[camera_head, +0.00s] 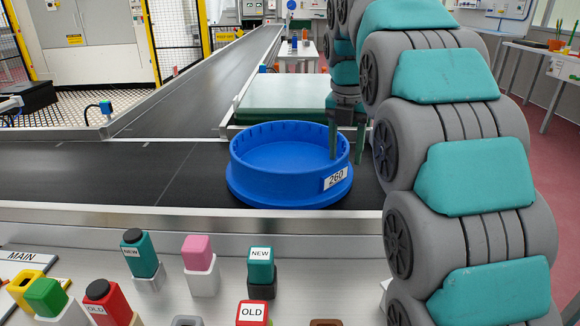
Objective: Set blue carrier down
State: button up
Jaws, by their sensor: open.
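The blue carrier (285,193) is a round, shallow, empty tub with a wide base flange and a white label reading 260. It sits upright and flat on the black conveyor belt, near the belt's front rail. My gripper (346,142) is open and points down at the carrier's right side. One finger shows in front of the inner wall by the right rim, and the other is just outside the rim. I cannot tell whether either finger touches the rim. My arm hides the belt to the right of the carrier.
The belt (90,175) is clear to the left, and another belt (200,90) runs away to the back. A green-topped platform (280,98) stands behind the carrier. In front, a grey panel (210,290) holds several coloured blocks, including a teal one (139,254) and a pink one (198,252).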

jog(key=shift+w+f, duration=0.15)
jog(key=shift+f, duration=0.6)
jog(key=shift+w+f, duration=0.1)
jog(key=shift+f, duration=0.6)
grip_shut()
dwell(0.3)
